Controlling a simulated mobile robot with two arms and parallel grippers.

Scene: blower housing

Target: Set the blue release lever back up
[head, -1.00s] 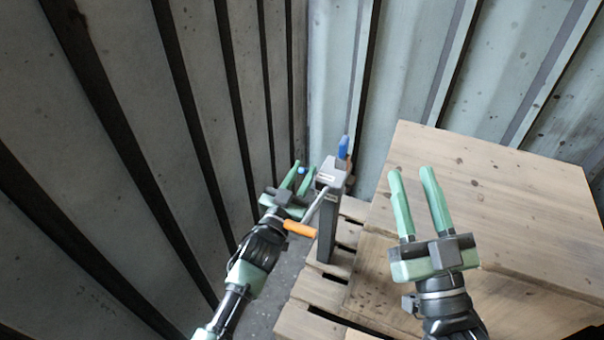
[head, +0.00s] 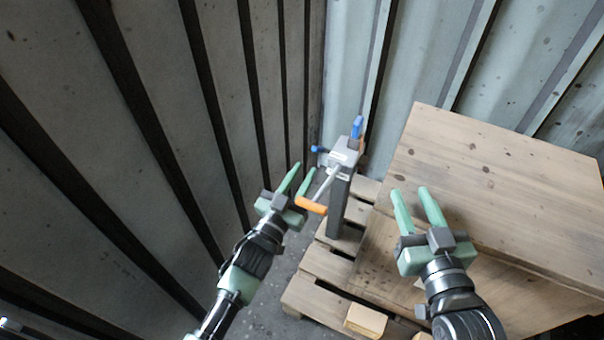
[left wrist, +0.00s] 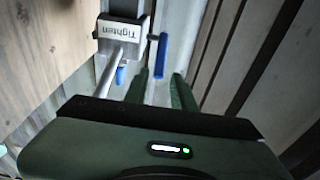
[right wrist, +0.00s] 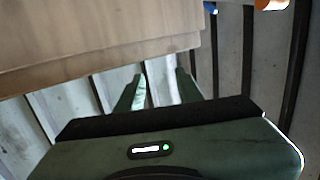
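A grey post device (head: 341,190) stands on the pallet, with an orange-handled crank (head: 311,205) at its front. A blue lever (head: 316,149) sticks out on a dark stem from the left of its head. In the left wrist view this blue lever (left wrist: 161,55) shows as a rod beside the box labelled "Tighten" (left wrist: 122,30). A second blue part (head: 357,127) stands upright behind the head. My left gripper (head: 302,180) is open and empty, just short of the blue lever and not touching it. My right gripper (head: 415,205) is open and empty, over the wooden crate's near side.
The wooden crate (head: 500,185) fills the right side. The pallet (head: 310,295) runs beneath, with a small wood block (head: 366,320) at its front. A ribbed metal wall (head: 150,130) runs close along my left arm. The crank lies close to my left gripper.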

